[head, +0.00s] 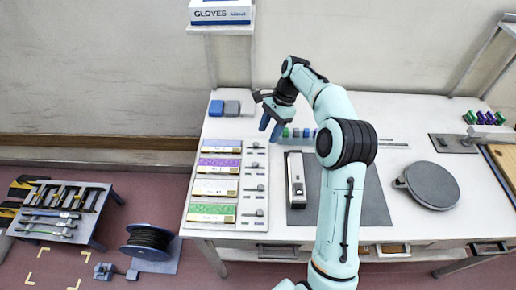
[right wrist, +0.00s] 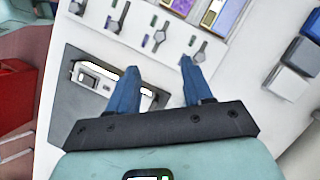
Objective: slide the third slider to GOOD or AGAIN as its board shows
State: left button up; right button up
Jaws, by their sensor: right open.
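Several boards lie in a column at the left of the table in the head view: a pale one at the back, a purple one (head: 218,167), a white and yellow one (head: 214,188), third from the back, and a green one (head: 211,210) in front. Their print is too small to read. Each has a small grey slider to its right; the third from the back (head: 257,188) also shows in the right wrist view (right wrist: 114,20). My right gripper (head: 271,124) is open and empty, behind the sliders; its blue fingers (right wrist: 158,78) point toward the slider row, apart from the third slider. My left gripper is out of view.
A silver device (head: 296,180) lies on a dark mat (head: 372,205) right of the sliders. Blue and grey blocks (head: 224,108) stand behind the boards. A round dark plate (head: 432,185) is at the right. Small coloured pieces (head: 297,133) stand near my gripper.

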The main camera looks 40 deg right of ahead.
aim_at(255, 164)
jog(key=b+x, duration=0.1)
jog(key=x, duration=0.5)
jog(key=b+x, duration=0.1)
jog(key=x, duration=0.5)
jog(key=shift+s, duration=0.15)
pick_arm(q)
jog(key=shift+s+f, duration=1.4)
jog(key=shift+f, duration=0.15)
pick_arm(e)
jog(key=shift+a+f, duration=0.25)
jog(key=shift+f, duration=0.4)
jog(key=shift+c, duration=0.3)
grip_shut()
jog(key=shift+d, duration=0.1)
